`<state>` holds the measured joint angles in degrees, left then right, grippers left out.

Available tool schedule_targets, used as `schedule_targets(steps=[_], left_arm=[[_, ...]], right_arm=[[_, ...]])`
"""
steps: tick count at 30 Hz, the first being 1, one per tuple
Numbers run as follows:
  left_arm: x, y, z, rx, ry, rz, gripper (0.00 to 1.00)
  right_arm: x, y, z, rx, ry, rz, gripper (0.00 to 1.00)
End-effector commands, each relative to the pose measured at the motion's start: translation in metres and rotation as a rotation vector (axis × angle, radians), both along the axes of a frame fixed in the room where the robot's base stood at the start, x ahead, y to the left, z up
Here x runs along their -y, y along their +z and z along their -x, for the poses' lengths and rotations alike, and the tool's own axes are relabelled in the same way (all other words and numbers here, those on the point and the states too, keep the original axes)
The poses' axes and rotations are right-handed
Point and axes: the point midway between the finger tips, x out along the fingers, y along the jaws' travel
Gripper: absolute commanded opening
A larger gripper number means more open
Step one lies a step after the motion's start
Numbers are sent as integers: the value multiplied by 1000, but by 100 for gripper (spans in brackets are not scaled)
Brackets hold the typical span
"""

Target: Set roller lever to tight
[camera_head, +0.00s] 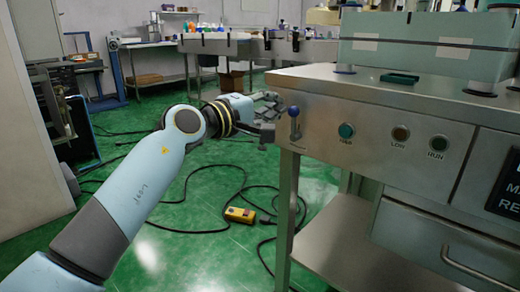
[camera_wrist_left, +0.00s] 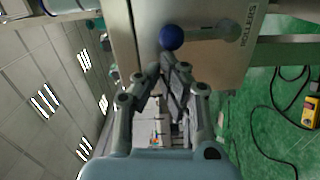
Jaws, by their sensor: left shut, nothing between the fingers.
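The roller lever, with a blue ball knob (camera_head: 293,112) and a short metal stem, is on the left end of the machine's front panel. The knob is at the top and the stem hangs below it. In the left wrist view the blue knob (camera_wrist_left: 172,37) shows large, with the stem running right to its round base near a small printed label. My left gripper (camera_head: 274,106) is just left of the knob. Its fingertips (camera_wrist_left: 163,70) are shut and empty, close to the knob; I cannot tell whether they touch it. My right gripper is out of view.
A yellow pendant box (camera_head: 240,215) and black cables lie on the green floor. A teal machine body (camera_head: 425,45) stands on the metal top.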

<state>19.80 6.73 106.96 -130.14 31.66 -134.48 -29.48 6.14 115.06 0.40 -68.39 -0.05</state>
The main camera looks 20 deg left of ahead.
Motion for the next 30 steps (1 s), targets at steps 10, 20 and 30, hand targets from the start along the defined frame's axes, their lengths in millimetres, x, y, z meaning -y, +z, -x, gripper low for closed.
schedule_targets(steps=[10,20,30], left_arm=[[-13,1,-4,1,0,-5,0],[-54,10,33,-1,-3,-5,0],[-73,8,79,-1,-3,-1,0]], right_arm=[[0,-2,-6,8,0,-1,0],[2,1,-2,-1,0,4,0],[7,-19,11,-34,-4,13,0]])
